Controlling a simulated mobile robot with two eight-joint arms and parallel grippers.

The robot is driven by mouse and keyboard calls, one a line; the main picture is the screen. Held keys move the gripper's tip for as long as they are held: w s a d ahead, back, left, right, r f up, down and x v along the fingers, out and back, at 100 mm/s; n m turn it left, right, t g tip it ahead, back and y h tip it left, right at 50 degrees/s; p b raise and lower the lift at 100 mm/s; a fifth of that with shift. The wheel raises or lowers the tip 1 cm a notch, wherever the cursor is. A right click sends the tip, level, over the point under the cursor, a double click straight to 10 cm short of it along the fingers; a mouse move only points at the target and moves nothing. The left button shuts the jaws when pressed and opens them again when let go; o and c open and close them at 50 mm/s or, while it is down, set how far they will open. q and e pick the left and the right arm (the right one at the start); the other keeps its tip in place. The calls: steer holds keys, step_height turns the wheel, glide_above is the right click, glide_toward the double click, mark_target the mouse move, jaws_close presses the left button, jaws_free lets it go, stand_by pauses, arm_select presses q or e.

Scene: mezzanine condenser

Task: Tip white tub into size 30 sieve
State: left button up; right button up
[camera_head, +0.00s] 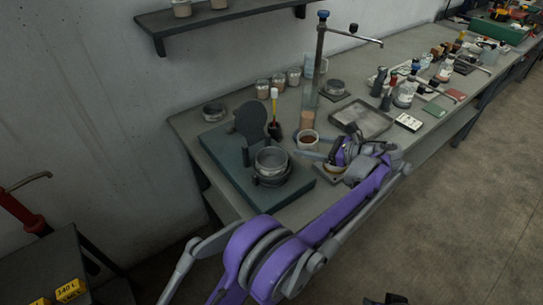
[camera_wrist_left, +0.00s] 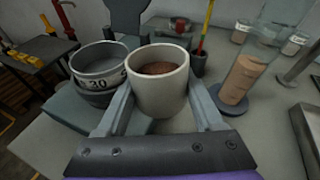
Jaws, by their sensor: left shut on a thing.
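The white tub (camera_head: 308,137) holds reddish-brown granular material and stands upright between the fingers of my left gripper (camera_head: 314,148). The left gripper is shut on it. In the left wrist view the tub (camera_wrist_left: 158,92) is close up, with the brown contents (camera_wrist_left: 158,68) below its rim. The size 30 sieve (camera_head: 271,158) is a round metal sieve on the teal-green base, just left of the tub. In the left wrist view the sieve (camera_wrist_left: 98,70) shows "30" on its side and looks empty. Tub and sieve are apart.
The teal base (camera_head: 226,150) has an upright dark round plate (camera_head: 250,121) behind the sieve. A clear cylinder with brown material (camera_wrist_left: 245,72) stands right of the tub. A grey tray (camera_head: 362,121) and several jars (camera_head: 279,81) are further back. A shelf (camera_head: 225,19) hangs above.

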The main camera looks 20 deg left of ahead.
mark_target(299, 136)
arm_select(q)
steer(key=shift+s+a+r+h, duration=0.15)
steer(key=shift+h, duration=0.15)
steer(key=shift+s+a+r+n+p, duration=0.15)
steer(key=shift+r+n+p, duration=0.1)
steer(key=shift+r+p, duration=0.25)
steer(key=shift+s+a+r+n+p, duration=0.1)
steer(key=shift+r+n+p, duration=0.2)
steer(key=shift+r, duration=0.25)
steer(key=shift+a+r+n+h+p, duration=0.25)
steer(key=shift+r+h+p, duration=0.25)
steer(key=shift+r, duration=0.2)
steer(key=shift+s+a+r, duration=0.15)
steer(key=shift+r, duration=0.05)
steer(key=shift+h, duration=0.3)
steer(key=shift+s+r, duration=0.1)
steer(key=shift+s, duration=0.1)
steer(key=shift+a+r+n+t, duration=0.1)
steer(key=shift+a+n+t, duration=0.05)
steer(key=shift+n+t, duration=0.15)
steer(key=shift+r+p, duration=0.1)
steer(key=shift+p, duration=0.25)
steer(key=shift+a, duration=0.1)
